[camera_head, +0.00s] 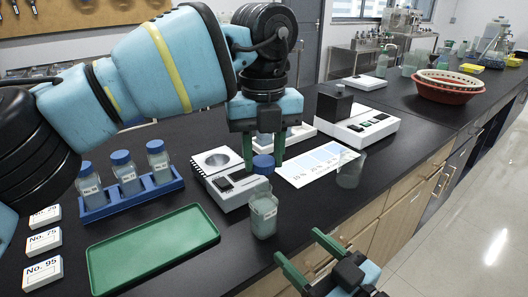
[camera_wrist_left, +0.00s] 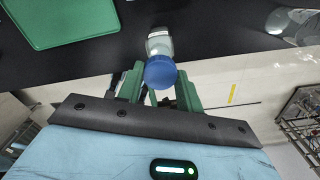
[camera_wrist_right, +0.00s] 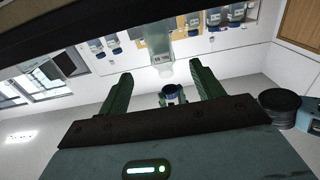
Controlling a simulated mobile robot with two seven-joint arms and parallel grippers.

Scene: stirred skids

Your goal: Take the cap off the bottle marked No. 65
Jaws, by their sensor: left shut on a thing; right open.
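My left gripper (camera_head: 263,160) is shut on a blue cap (camera_head: 262,165) directly above the bottle. In the right wrist view the cap (camera_wrist_right: 172,91) looks apart from the bottle's neck (camera_wrist_right: 167,69), with a small gap. The left wrist view shows the cap (camera_wrist_left: 160,71) between the fingers and the bottle (camera_wrist_left: 159,43) behind it. My right gripper (camera_head: 309,256) is open and empty, low in front of the bottle.
A blue rack (camera_head: 130,203) with several blue-capped bottles and an empty green tray (camera_head: 150,247) are on the left. A scale (camera_head: 219,180) stands behind the bottle. A white sheet (camera_head: 318,163) and a glass beaker (camera_head: 350,172) are to its right.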

